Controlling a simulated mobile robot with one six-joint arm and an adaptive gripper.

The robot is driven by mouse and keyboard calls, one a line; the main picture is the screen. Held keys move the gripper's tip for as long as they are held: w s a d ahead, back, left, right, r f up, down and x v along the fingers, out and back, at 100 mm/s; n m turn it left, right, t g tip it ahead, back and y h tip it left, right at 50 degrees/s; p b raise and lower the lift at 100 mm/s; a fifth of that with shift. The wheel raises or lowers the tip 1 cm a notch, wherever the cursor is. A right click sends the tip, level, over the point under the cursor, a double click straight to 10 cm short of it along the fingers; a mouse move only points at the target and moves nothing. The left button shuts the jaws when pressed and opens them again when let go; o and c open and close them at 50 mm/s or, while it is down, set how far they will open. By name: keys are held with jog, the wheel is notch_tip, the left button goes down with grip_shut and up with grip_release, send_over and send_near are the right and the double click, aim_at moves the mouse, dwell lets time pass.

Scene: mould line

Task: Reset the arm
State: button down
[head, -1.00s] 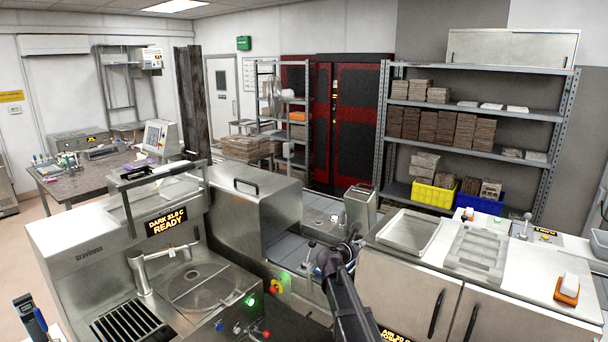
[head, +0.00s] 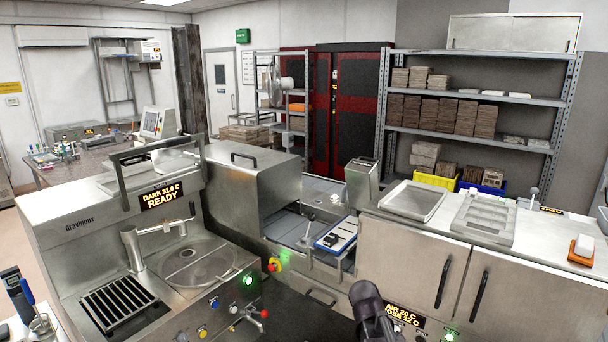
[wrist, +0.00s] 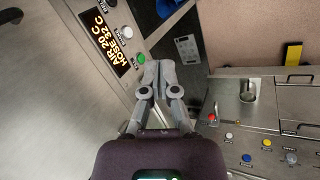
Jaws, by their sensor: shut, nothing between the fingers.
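My gripper (wrist: 157,80) shows in the wrist view with its two grey fingers together and nothing between them. It hangs in front of the machine fronts, near the "AIR 20 C / HOSE 32 C" display (wrist: 110,42) and a green button (wrist: 141,59). In the head view only a dark part of my arm shows at the bottom, right of centre; the fingers are not visible there.
A steel machine with a round basin (head: 197,268) and a "READY" display (head: 162,196) stands at left. A cabinet (head: 410,255) with dark handles is at right. A blue tray (head: 336,235) sits on the bench between them. Shelving (head: 475,131) stands behind.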

jog(key=s+a+f+m+g+y+b, duration=0.2)
jog(key=s+a+f+m+y+b, duration=0.2)
jog(key=s, duration=0.7)
notch_tip(320, 180, down, 4)
jog(key=m, duration=0.2)
jog(key=shift+r+m+g, duration=0.2)
jog(key=shift+m+g, duration=0.2)
